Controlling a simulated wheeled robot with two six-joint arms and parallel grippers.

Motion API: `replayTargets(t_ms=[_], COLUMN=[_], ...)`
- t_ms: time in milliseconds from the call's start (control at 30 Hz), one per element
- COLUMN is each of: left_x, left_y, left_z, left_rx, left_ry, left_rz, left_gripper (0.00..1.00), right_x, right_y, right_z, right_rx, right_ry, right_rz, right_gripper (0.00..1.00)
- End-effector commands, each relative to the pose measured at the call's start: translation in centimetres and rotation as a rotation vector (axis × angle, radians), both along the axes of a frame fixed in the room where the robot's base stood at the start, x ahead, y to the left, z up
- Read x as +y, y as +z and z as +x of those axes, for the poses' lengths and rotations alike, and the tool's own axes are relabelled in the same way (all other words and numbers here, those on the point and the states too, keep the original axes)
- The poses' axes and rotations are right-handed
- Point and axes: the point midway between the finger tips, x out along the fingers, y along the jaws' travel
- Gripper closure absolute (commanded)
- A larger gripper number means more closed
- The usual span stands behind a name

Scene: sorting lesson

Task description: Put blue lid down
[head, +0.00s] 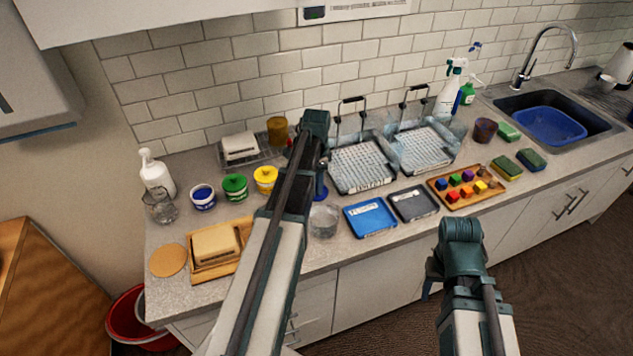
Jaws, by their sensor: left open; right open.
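A flat blue tray-like lid (370,217) with a white label lies on the counter, left of a similar dark grey one (413,203). It is apart from both grippers. A small round tub with blue on it (203,197) stands at the left. My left gripper (320,185) is open, mostly hidden behind its own arm, over the counter near the clear round bowl (323,221). A small dark blue patch shows there, too hidden to identify. My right gripper (430,284) is open at the lower right, in front of the counter edge; its fingers are largely hidden.
Two clear bins with racks (362,167) stand behind the lids. A wooden board of coloured blocks (467,187) lies to the right. Green (235,187) and yellow (265,179) tubs and a bread board (217,249) are at left. The front strip of counter is clear.

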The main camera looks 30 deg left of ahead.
Motion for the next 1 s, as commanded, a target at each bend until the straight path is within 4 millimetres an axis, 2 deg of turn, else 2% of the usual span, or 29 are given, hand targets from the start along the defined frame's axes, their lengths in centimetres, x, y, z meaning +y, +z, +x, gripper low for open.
replayTargets(t_ms=[33,700,833,1000], left_x=[0.0,0.0,0.0,0.0], left_y=[0.9,10.5,11.4,11.5], left_z=[0.0,0.0,0.0,0.0], left_rx=[0.000,0.000,0.000,0.000], left_ry=[0.000,0.000,0.000,0.000], left_rz=[0.000,0.000,0.000,0.000], left_gripper=[0.47,0.47,0.47,0.47], right_x=[0.0,0.0,0.0,0.0], right_y=[0.9,10.5,11.4,11.5], right_z=[0.0,0.0,0.0,0.0], right_rx=[0.000,0.000,0.000,0.000], right_ry=[0.000,-0.002,-0.005,-0.006], right_rz=[0.000,0.001,0.001,0.002], right_gripper=[0.50,0.50,0.50,0.50])
